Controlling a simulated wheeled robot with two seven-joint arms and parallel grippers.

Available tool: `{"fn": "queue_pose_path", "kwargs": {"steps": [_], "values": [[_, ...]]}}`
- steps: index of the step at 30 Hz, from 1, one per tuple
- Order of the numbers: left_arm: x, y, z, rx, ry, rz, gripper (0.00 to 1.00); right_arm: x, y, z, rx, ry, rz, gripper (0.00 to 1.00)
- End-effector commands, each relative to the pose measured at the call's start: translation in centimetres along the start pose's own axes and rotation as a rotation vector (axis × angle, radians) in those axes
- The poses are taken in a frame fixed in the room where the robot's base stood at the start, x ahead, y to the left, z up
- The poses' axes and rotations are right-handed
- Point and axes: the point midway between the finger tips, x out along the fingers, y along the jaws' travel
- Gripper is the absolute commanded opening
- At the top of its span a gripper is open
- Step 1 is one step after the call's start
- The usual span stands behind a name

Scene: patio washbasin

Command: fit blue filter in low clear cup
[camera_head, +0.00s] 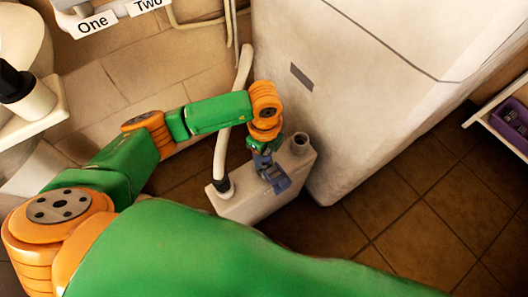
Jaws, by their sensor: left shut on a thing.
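My left gripper (270,176) is in the middle of the view, pointing down just above the top of a narrow cream tank. It is shut on a small blue-grey piece (279,183), which looks like the blue filter. The fingers partly cover the piece, and I cannot tell whether it touches the tank. I cannot make out a low clear cup in this view. My right gripper is not in view.
The cream tank (250,206) has an open round neck (301,144) and a pale hose (222,150) with a dark collar. A large pale cabinet (350,110) stands close behind. A shelf at right holds a purple container (514,116). Tiled floor (415,235) is clear at lower right.

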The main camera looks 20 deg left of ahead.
Motion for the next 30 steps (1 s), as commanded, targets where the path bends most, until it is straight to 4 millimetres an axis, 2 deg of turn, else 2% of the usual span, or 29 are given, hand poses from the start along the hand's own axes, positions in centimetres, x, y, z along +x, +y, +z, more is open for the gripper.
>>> {"fn": "queue_pose_path", "kwargs": {"steps": [11, 26, 27, 28, 30], "values": [[0.0, 0.0, 0.0, 0.0, 0.0, 0.0, 0.0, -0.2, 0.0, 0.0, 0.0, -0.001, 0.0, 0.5], [1.0, 0.0, 0.0, 0.0, 0.0, 0.0, 0.0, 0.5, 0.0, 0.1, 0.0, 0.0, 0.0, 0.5], [0.9, 0.0, 0.0, 0.0, 0.0, 0.0, 0.58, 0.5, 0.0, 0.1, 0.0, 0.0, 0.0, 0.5], [0.9, 0.0, 0.0, 0.0, 0.0, 0.0, 0.62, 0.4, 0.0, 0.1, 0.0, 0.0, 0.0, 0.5], [0.9, 0.0, 0.0, 0.0, 0.0, 0.0, 0.62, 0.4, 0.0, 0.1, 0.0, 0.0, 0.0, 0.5]]}}
